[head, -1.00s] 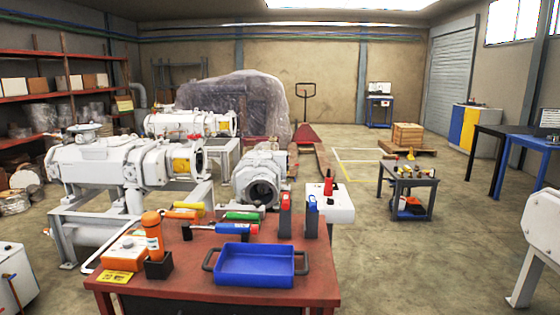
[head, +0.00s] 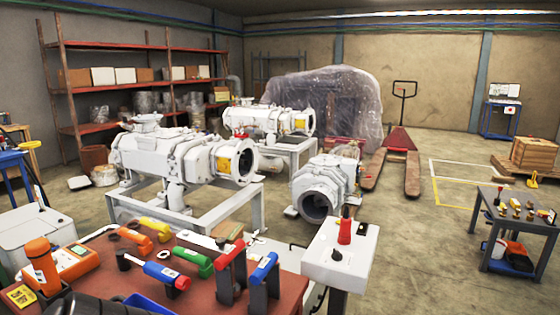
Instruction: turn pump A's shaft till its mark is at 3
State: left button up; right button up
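White screw pumps stand beyond the red table. A near pump (head: 175,150) rests on a grey frame at left, with a round flange and a yellow label at its right end. Another pump (head: 270,121) with a yellow label stands on a stand behind it. A third white unit (head: 328,185) sits low with its dark round opening facing me. I cannot tell which is pump A. No shaft mark or numbers are readable. Neither of my grippers can be made out in view.
The red table (head: 215,255) holds coloured-handled tools, an orange bottle (head: 42,265) and part of a blue tray (head: 145,303). A white control box (head: 340,255) stands at its right. A pallet jack (head: 400,140) and a tool cart (head: 515,225) stand beyond. Floor between them is clear.

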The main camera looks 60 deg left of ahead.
aim_at(242, 162)
jog(key=i, duration=1.75)
jog(key=u, duration=1.45)
jog(key=i, duration=4.15)
jog(key=u, duration=2.25)
jog(key=i, duration=1.7)
jog(key=u, duration=1.1)
